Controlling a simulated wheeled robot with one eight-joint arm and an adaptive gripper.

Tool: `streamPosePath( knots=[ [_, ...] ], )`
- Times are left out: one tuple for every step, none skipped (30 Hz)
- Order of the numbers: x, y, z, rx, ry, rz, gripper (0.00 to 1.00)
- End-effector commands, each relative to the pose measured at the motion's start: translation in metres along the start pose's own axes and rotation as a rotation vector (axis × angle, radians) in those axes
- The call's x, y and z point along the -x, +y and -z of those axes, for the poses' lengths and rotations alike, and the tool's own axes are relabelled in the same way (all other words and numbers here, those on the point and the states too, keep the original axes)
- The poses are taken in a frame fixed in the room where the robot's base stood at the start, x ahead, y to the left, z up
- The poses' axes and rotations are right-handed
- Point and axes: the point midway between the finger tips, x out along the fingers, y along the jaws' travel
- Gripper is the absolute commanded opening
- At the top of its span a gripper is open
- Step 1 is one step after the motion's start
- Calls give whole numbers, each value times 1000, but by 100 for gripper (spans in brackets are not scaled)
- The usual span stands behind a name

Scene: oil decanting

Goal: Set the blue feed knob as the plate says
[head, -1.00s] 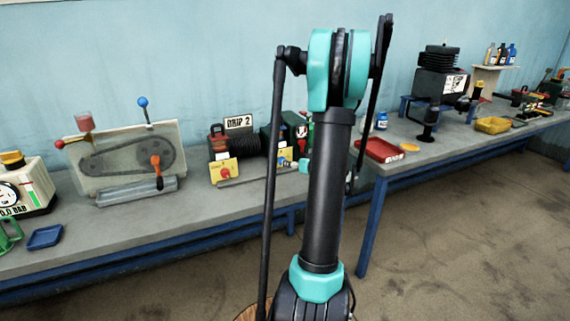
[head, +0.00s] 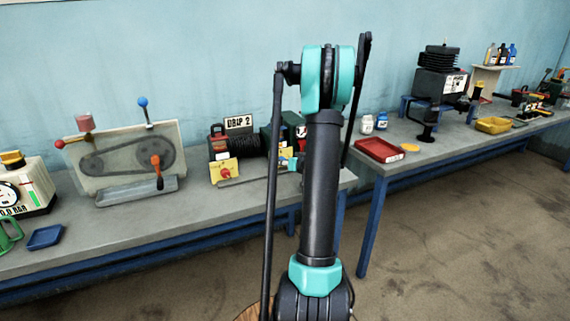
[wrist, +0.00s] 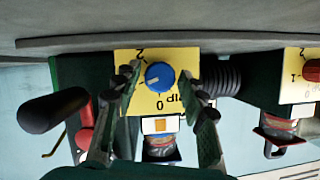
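The blue feed knob (wrist: 160,76) is on a yellow dial plate (wrist: 126,57) that appears upside down in the wrist view. The dial shows a 0 and a 2. A pale mark shows on the knob's left part. My gripper (wrist: 162,88) is open, with one dark finger on each side of the knob; gaps show, so it does not appear to grip it. In the head view, a white plate reading "DRIP 2" (head: 239,122) stands above the machine. My arm hides most of the knob's side there.
A second yellow dial with a red knob (wrist: 313,70) is at the right in the wrist view. A black handle (wrist: 54,113) is near the left finger. The crank-and-belt rig (head: 125,160) and red tray (head: 381,151) stand either side on the benches.

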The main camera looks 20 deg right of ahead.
Motion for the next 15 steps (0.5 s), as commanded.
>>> streamPosePath(
  knots=[
    [0, 0, 0, 0, 0, 0, 32],
    [0, 0, 0, 0, 0, 0, 28],
    [0, 0, 0, 0, 0, 0, 23],
    [0, 0, 0, 0, 0, 0, 19],
    [0, 0, 0, 0, 0, 0, 16],
    [0, 0, 0, 0, 0, 0, 11],
    [0, 0, 0, 0, 0, 0, 7],
    [0, 0, 0, 0, 0, 0, 3],
    [0, 0, 0, 0, 0, 0, 3],
    [0, 0, 0, -1, 0, 0, 3],
    [0, 0, 0, -2, 0, 1, 3],
    [0, 0, 0, -5, 0, 2, 3],
    [0, 0, 0, -9, 0, 3, 3],
    [0, 0, 0, -14, 1, 5, 3],
    [0, 1, 0, -23, 1, 9, 3]
  ],
)
